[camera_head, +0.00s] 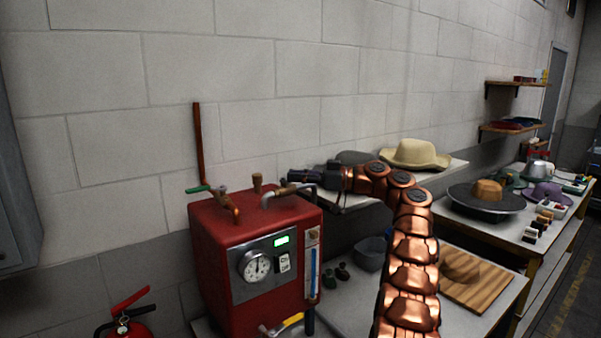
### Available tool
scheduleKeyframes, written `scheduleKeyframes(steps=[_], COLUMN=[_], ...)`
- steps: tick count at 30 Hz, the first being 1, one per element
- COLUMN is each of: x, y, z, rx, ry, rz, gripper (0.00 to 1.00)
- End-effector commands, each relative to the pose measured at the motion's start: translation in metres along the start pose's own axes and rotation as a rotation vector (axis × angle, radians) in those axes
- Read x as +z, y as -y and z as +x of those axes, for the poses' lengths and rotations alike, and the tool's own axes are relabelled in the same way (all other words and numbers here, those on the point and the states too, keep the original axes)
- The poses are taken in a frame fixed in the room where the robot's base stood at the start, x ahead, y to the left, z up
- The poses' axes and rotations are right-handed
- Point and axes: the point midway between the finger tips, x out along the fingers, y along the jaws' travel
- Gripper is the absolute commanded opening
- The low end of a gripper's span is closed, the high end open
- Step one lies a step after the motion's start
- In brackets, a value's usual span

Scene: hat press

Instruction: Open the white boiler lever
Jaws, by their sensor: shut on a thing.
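The red boiler (217,235) stands against the wall, with pipes and valves on its top. The white lever (270,199) is a pale curved handle at the right of the boiler's top, beside a small brass fitting. My gripper (288,183) reaches in from the right at the lever and is shut on it. The black fingers and brass fitting partly hide the lever's far end. A green lever (197,189) sits at the left of the top.
A yellow-handled lever (291,321) is low at the boiler's front. A shelf behind my arm holds a cream hat (415,154). A grey bowl (371,253) and wooden board (490,286) lie on the bench. A fire extinguisher (126,328) is at lower left.

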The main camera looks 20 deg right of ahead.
Motion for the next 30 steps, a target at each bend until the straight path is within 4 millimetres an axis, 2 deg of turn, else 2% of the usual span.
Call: scheduleKeyframes(steps=[11, 12, 19, 30], x=[-0.0006, -0.0006, -0.0004, -0.0001], y=[0.0011, 0.0012, 0.0009, 0.0007], z=[0.0006, 0.0006, 0.0008, -0.0017], rx=[-0.005, -0.005, -0.005, -0.004], ry=[-0.001, -0.001, 0.0, 0.0], rz=[-0.001, -0.001, -0.001, 0.0], gripper=[0.0, 0.18, 0.42, 0.44])
